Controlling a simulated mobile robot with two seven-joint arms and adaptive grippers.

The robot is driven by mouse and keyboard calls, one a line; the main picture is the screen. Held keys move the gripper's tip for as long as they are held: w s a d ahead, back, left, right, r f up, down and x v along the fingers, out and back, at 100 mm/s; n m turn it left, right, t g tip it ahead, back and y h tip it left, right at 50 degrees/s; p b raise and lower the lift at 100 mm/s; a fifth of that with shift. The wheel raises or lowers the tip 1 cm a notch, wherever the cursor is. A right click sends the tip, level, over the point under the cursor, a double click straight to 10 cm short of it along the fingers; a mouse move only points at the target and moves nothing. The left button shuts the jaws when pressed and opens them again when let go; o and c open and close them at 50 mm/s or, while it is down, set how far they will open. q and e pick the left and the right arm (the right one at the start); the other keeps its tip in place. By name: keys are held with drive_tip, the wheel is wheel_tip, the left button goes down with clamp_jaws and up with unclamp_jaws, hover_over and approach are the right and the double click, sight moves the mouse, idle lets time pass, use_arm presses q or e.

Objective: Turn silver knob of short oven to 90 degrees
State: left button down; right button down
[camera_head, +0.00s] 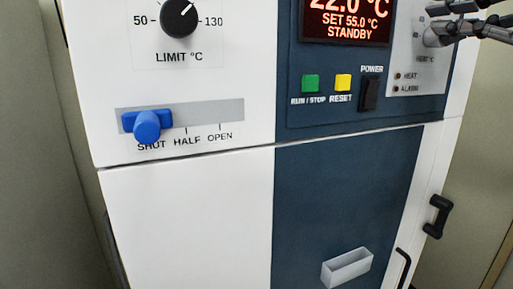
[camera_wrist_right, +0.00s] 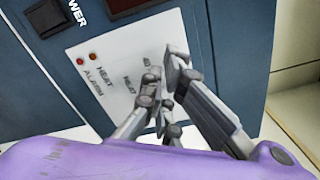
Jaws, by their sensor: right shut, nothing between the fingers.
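The short oven (camera_head: 185,215) has a white and dark blue front. At its upper right is a light panel (camera_head: 408,62) marked HEAT °C, which also shows in the right wrist view (camera_wrist_right: 95,62). A silver-grey round knob (camera_head: 432,39) sits on this panel, mostly hidden by my right gripper (camera_head: 436,22). My right gripper is shut and holds nothing; its fingertips are at the knob's place. I cannot tell whether they touch it. In the right wrist view the fingers (camera_wrist_right: 163,80) cover that spot, so the knob's angle is not readable. My left gripper is not in view.
Left of the panel are a black POWER switch (camera_head: 369,95), a yellow RESET button (camera_head: 343,82), a green RUN/STOP button (camera_head: 310,83) and a red display (camera_head: 347,20). A black LIMIT knob (camera_head: 179,18) and blue slider (camera_head: 147,123) at SHUT are farther left.

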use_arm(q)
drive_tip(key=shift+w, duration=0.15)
use_arm(e)
drive_tip(key=shift+w+d+r, duration=0.2)
drive_tip(key=shift+d+r, duration=0.05)
drive_tip(key=shift+r, duration=0.1)
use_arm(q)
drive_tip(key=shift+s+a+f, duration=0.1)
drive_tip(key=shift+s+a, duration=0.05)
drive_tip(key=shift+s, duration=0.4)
use_arm(e)
drive_tip(key=shift+d+r, duration=0.1)
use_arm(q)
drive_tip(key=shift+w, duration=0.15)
use_arm(e)
drive_tip(key=shift+r, duration=0.15)
